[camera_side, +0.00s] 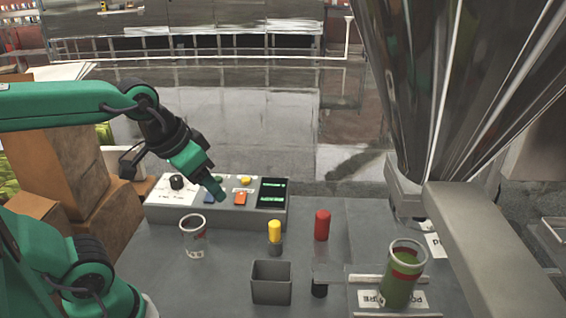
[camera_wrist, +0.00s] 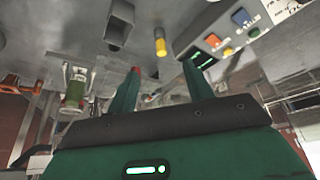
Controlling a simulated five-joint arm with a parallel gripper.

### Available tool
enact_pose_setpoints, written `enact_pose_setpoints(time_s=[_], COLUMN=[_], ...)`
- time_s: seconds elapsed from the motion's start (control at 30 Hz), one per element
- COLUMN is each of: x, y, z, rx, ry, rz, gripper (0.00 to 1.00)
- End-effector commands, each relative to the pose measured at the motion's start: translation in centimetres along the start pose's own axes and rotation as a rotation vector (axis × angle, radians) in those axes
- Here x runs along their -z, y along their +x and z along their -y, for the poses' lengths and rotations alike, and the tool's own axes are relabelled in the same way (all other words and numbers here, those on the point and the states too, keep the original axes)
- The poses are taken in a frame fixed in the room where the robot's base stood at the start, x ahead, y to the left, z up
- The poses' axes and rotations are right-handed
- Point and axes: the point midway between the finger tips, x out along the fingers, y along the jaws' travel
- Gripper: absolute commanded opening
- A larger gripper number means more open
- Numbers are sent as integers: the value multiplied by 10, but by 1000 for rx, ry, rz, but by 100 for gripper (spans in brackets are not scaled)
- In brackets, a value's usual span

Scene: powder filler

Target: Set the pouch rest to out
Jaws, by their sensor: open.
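A green container with a red band (camera_side: 403,272) stands at the right on a low pale platform (camera_side: 358,281) under the filler's funnel. It also shows at the left of the wrist view (camera_wrist: 75,93). I cannot tell for sure which part is the pouch rest; a red-topped post (camera_side: 322,226) with a clear plate in front of it stands just left of the platform. My gripper (camera_side: 218,193) is open and empty above the control box, well left of these parts. Its two green fingers are apart in the wrist view (camera_wrist: 163,84).
A control box (camera_side: 160,208) with a knob, coloured buttons and green displays stands at the back. A clear cup (camera_side: 193,238), a yellow-topped post (camera_side: 275,232) and a grey open bin (camera_side: 271,285) stand on the table. The shiny funnel (camera_side: 430,80) and its grey arm (camera_side: 490,240) fill the right side.

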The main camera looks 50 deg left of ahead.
Motion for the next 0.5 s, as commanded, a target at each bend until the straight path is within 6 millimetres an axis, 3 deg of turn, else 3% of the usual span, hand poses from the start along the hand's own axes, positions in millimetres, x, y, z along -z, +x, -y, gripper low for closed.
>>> enact_pose_setpoints(time_s=[0.5], x=[74], y=[30], z=[-32], rx=[-14], ry=[-56], rz=[173], gripper=[51])
